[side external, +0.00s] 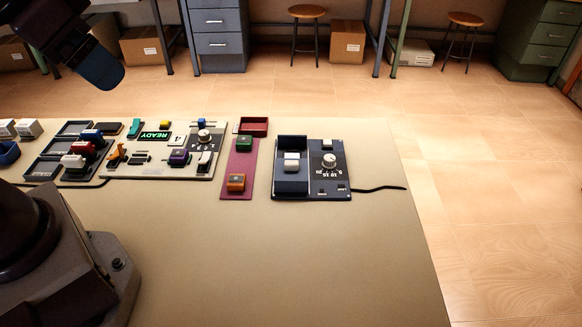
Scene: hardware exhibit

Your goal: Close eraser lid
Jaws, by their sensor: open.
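The eraser (322,190) appears to be the dark blue-grey unit on the right of the table, with a dial marked in numbers. Its left side has an open bay with a light grey block (291,158) inside. A dark panel (290,142), seemingly the raised lid, stands at the back of this bay; its hinge cannot be made out. My gripper (100,72) is at the upper left, high above the table and far from the eraser. It is open, with nothing visible in it; its fingers are hard to make out.
Left of the eraser is a maroon mat (239,171) with a green block (244,144), an orange block (236,183) and a red tray (254,126). Further left is a light panel (195,170) with a lit READY display (155,135). A black cable (380,188) runs right. The front table is clear.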

